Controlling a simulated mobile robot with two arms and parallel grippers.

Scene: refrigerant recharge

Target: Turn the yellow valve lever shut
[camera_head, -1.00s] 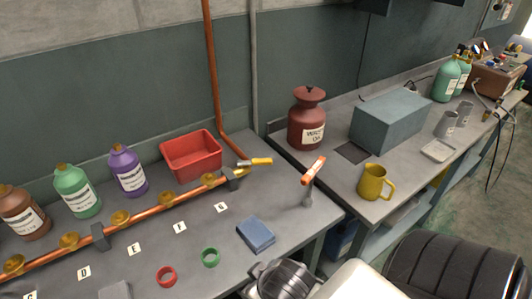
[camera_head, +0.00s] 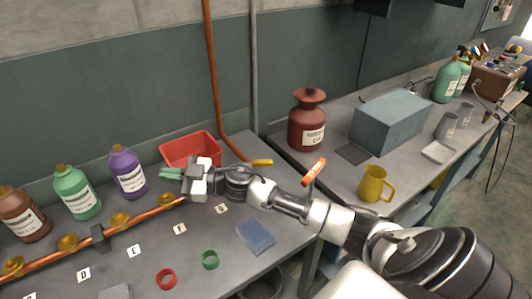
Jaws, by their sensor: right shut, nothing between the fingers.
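The yellow valve lever (camera_head: 262,162) shows just above my right arm, near the right end of the copper pipe. The valve body beneath it is hidden by the arm. The copper pipe (camera_head: 152,208) runs along the bench with several brass fittings. My right gripper (camera_head: 170,174) is shut and empty, with green fingertips pointing left. It appears over the pipe in front of the red bin, left of the lever. My left gripper is out of view.
The red bin (camera_head: 189,146) is partly covered by my gripper. Purple (camera_head: 127,172) and green (camera_head: 76,192) bottles stand behind the pipe. An orange-handled tool (camera_head: 315,171) stands right of the lever. A blue pad (camera_head: 257,236) and red (camera_head: 166,279) and green rings (camera_head: 210,259) lie in front.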

